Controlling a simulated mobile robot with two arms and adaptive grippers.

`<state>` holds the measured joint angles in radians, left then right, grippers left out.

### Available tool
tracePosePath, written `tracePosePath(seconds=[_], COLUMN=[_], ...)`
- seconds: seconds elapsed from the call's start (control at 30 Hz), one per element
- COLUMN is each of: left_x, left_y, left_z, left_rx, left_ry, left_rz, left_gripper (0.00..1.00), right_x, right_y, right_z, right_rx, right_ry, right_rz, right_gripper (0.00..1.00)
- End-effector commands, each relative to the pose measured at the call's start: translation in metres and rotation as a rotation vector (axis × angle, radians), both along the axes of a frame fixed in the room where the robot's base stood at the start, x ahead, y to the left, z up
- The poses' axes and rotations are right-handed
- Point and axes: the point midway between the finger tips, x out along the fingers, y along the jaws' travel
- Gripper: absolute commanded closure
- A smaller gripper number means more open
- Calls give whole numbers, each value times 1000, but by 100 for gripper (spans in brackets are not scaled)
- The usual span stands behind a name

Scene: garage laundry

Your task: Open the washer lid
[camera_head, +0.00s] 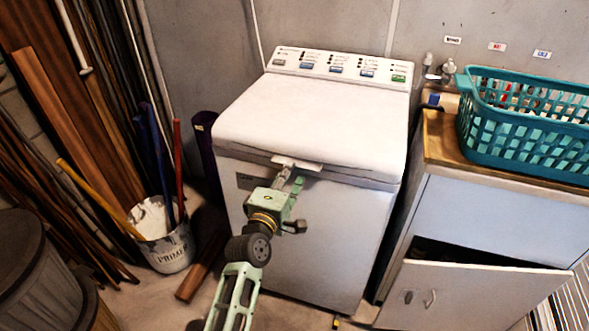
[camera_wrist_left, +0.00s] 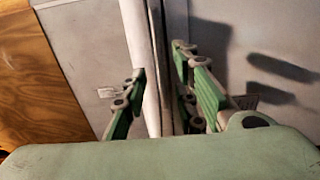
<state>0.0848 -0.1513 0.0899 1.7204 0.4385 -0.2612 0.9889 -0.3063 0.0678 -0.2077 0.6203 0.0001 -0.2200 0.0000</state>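The white washer (camera_head: 300,235) stands against the back wall, its control panel at the rear. Its lid (camera_head: 310,125) lies down flat, with a small pale handle (camera_head: 297,163) jutting from the front edge. My left gripper (camera_head: 290,180) is at this handle, in front of the washer. In the left wrist view, the green-padded fingers of my left gripper (camera_wrist_left: 163,90) are spread, one on each side of a white strip (camera_wrist_left: 138,60) that looks like the handle or lid edge. The left finger is close to the strip; I cannot tell whether it touches. My right gripper is not in view.
A teal laundry basket (camera_head: 525,125) sits on the cabinet (camera_head: 490,215) at the right, whose door (camera_head: 450,295) hangs open. A bucket (camera_head: 165,240) with poles stands at the left, near leaning wooden planks (camera_head: 60,105). The space above the lid is clear.

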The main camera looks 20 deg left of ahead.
Motion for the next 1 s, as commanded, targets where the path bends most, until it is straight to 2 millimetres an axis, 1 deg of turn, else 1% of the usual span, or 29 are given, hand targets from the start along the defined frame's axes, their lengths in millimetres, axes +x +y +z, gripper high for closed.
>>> tracePosePath(seconds=[0.03, 0.1, 0.23, 0.4, 0.6, 0.9, 1.0], left_x=[9, 18, 30, 35, 35, 35, 35], left_y=[0, -1, -1, -1, -1, -2, -2], left_z=[1, 0, 0, 0, -1, -1, -1], left_rx=[1, 1, 1, 2, 2, 2, 2], left_ry=[-1, 0, 0, 1, 1, 1, 2], left_rz=[-1, -1, 0, 0, 0, -1, -1], left_gripper=[73, 73, 73, 73, 73, 100, 100], right_x=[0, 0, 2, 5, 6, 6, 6], right_y=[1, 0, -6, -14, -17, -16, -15], right_z=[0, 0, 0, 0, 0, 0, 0], right_rx=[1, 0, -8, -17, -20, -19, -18], right_ry=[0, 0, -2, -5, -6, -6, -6], right_rz=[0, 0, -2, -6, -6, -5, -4], right_gripper=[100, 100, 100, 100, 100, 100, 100])
